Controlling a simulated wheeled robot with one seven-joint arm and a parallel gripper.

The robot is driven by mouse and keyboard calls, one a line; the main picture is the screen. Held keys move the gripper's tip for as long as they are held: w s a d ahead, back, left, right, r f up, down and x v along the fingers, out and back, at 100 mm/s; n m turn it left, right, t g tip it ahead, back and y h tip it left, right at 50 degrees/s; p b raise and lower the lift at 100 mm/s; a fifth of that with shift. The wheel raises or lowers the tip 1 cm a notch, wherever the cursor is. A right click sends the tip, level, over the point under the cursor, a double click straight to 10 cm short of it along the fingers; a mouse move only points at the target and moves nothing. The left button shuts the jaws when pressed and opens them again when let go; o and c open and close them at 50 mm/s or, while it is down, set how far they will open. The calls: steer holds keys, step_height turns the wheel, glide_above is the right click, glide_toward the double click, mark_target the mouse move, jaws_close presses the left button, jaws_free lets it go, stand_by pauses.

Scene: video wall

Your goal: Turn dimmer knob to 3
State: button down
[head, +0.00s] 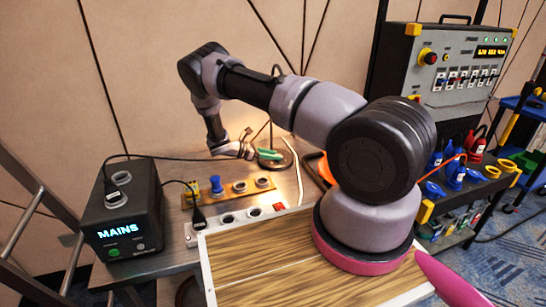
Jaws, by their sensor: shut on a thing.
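My gripper (267,154) is at the far end of my arm, low over the back of the metal bench. Its green fingers are shut at the round dark base (287,152) of a thin-stemmed lamp. The dimmer knob itself cannot be made out; the fingers hide the spot where they close. Its scale and the number it points to are not readable from here.
A black MAINS box (122,215) stands at the left, with cables. A wooden strip (228,195) with sockets and a blue plug (216,184) lies before the gripper, near a white power strip (240,217). A control panel (445,75) stands at right.

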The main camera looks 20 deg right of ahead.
steer(key=shift+w+m+g, duration=0.25)
steer(key=shift+m+g, duration=0.95)
steer(key=shift+g, duration=0.2)
steer(key=shift+c, duration=2.3)
jaws_free()
steer(key=v, duration=1)
steer(key=shift+w+a+r, duration=0.25)
steer(key=shift+w+r, duration=0.05)
steer(key=shift+w, duration=0.05)
steer(key=shift+r, duration=0.1)
